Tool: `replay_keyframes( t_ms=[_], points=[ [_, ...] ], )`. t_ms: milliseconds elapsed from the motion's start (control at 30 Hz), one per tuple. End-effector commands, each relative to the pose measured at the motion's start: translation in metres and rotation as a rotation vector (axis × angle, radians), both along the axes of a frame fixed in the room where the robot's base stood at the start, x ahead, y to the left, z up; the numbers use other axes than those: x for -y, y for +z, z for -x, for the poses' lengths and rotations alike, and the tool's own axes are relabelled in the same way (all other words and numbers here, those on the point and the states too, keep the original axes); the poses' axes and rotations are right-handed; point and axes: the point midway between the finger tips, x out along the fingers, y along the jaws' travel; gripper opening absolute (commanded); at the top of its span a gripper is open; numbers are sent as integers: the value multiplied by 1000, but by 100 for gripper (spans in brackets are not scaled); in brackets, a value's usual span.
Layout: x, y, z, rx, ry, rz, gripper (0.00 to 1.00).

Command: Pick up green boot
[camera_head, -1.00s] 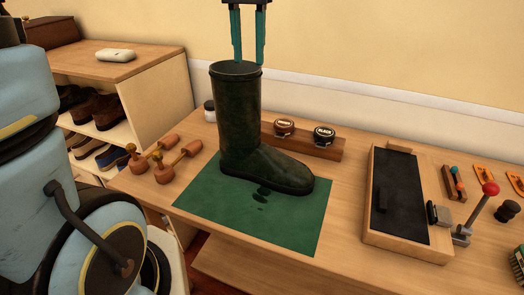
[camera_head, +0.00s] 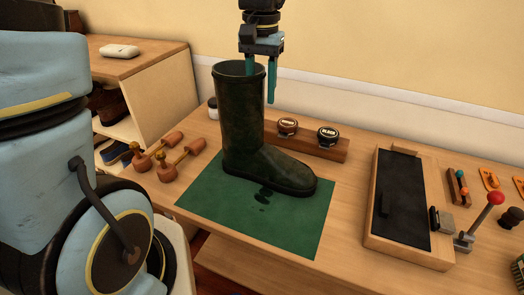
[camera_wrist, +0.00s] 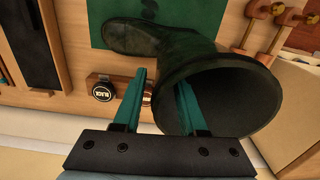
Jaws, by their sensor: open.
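The dark green boot (camera_head: 243,125) stands upright on a green mat (camera_head: 215,203) on the wooden bench, toe pointing right. My gripper (camera_head: 261,97) is open above and at the boot's top rim, with its teal fingers pointing down. In the head view one finger is at the boot's opening and the other is outside, to the right of the shaft. In the wrist view the boot (camera_wrist: 215,75) shows its round opening, with one finger overlapping the near rim and the other outside. My gripper (camera_wrist: 157,95) holds nothing. The inside of the shaft is dark.
Two polish tins (camera_head: 328,136) sit on a wooden rack behind the boot. Wooden shoe trees (camera_head: 180,155) lie to the left. A black-topped tray (camera_head: 405,200) and a red-knobbed lever (camera_head: 495,198) stand to the right. A shoe shelf (camera_head: 150,90) is at the back left.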

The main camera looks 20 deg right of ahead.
Motion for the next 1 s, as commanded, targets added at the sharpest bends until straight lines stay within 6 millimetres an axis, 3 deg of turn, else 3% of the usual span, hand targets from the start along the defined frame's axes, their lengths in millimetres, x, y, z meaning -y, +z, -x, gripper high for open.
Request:
replay_keyframes(
  t_ms=[133, 367, 733, 1000],
  points=[
    [0, -13, 1, -1, 0, 0, 41],
    [0, -15, 0, 0, -1, 1, 41],
    [0, -14, 0, 1, -1, 1, 1],
    [0, -14, 0, 0, 0, 1, 0]
  ],
)
